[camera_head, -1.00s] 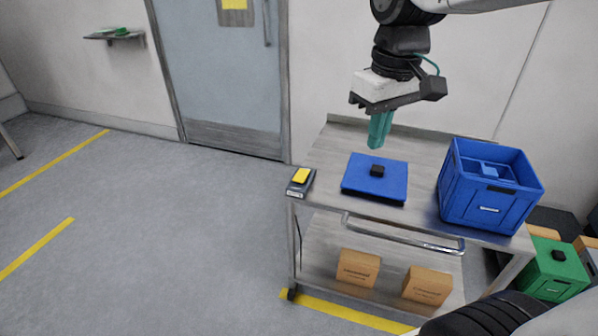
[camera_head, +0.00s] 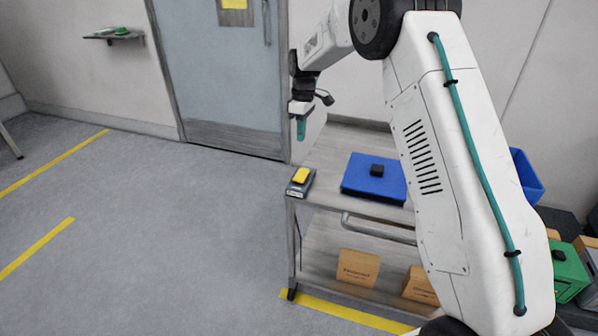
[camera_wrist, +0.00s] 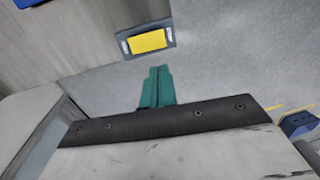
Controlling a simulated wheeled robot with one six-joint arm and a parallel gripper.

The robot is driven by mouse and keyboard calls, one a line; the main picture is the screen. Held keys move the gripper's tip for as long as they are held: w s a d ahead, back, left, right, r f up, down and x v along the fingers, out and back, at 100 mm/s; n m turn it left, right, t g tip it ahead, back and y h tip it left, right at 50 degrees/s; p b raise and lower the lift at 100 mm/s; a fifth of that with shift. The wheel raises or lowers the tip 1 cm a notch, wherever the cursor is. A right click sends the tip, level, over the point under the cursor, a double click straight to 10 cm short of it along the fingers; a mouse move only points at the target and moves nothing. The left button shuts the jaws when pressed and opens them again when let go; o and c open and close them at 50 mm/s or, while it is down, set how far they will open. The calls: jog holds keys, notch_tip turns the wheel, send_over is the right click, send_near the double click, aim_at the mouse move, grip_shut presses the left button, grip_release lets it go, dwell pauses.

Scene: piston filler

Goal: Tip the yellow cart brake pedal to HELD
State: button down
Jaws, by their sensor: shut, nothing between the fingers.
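The yellow brake pedal (camera_head: 301,175) sits on a dark grey base at the left front corner of the steel cart (camera_head: 330,200). In the wrist view the yellow pedal (camera_wrist: 148,41) lies just beyond my fingertips, between pale marks on its base. Which way it is tipped I cannot tell. My gripper (camera_head: 301,128), with teal fingers pointing down, is above and behind the pedal, apart from it. The teal fingers also show in the wrist view (camera_wrist: 158,75), shut together and empty.
A blue flat box with a black knob (camera_head: 376,178) lies on the cart right of the pedal. A blue crate (camera_head: 527,178) is mostly hidden behind my arm. Cardboard boxes (camera_head: 357,268) stand on the lower shelf. A green box (camera_head: 570,272) is at right. Floor left of the cart is clear.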

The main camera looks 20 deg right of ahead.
aim_at(299, 179)
jog(key=shift+w+f, duration=0.1)
jog(key=shift+f, duration=0.05)
jog(key=shift+f, duration=0.1)
jog(key=f, duration=0.4)
jog(key=s+f, duration=0.1)
jog(key=f, duration=0.4)
jog(key=a+f, duration=0.1)
jog(key=f, duration=0.3)
jog(key=shift+s+f, duration=0.2)
jog(key=shift+f, duration=0.15)
